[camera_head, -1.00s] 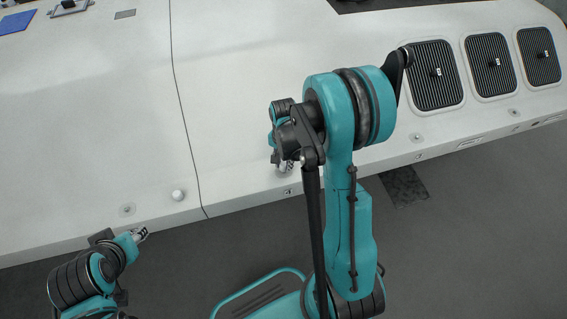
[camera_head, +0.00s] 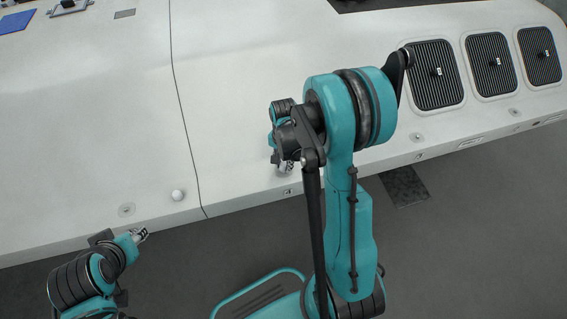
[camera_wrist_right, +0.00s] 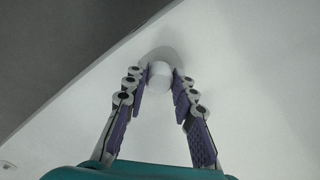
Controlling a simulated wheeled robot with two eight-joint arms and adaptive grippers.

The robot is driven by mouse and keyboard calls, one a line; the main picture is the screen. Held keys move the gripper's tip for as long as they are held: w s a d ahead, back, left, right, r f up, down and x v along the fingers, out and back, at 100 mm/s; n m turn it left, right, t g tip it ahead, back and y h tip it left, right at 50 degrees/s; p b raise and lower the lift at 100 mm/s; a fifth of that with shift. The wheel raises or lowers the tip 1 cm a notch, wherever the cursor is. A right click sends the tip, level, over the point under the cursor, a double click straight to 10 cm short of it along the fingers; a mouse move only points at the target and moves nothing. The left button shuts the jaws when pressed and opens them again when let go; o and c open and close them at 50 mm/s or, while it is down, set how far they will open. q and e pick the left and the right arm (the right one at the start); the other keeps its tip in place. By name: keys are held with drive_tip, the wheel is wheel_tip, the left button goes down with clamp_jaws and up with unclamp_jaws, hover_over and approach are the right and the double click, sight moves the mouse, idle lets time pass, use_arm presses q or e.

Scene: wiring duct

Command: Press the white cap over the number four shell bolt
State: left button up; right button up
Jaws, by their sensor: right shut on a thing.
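The white cap (camera_wrist_right: 159,75) is between the fingertips of my right gripper (camera_wrist_right: 159,82) in the right wrist view. The gripper is shut on it, over the white shell near its edge. A grey rounded patch, perhaps a shadow, lies just beyond the cap. In the head view my right gripper (camera_head: 286,166) points down at the shell's front edge, partly behind its own arm. The cap and any bolt under it are hidden there. My left gripper (camera_head: 140,235) hangs in front of the shell at the lower left, its fingers too small to judge.
The white shell (camera_head: 90,130) spans the view, with a seam left of my right arm. A white rounded cap (camera_head: 177,195) and an uncovered bolt (camera_head: 127,210) sit near its left front edge. More bolts (camera_head: 417,137) lie right, below dark ribbed panels (camera_head: 435,75). Grey floor lies in front.

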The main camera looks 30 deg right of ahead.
sight(284, 164)
drive_tip(key=shift+f+b, duration=0.65)
drive_tip(key=shift+f, duration=0.15)
drive_tip(key=o, duration=0.8)
drive_tip(key=shift+o, duration=0.2)
drive_tip(key=shift+r, duration=0.1)
wheel_tip(284, 164, up, 12)
drive_tip(key=s+a+r+n+t, duration=0.6)
drive_tip(key=s+a+n+t, duration=0.1)
drive_tip(key=s+a+n, duration=0.3)
drive_tip(key=shift+s+a+r+n, duration=0.2)
drive_tip(key=shift+s+r+n, duration=0.25)
drive_tip(key=shift+n, duration=0.55)
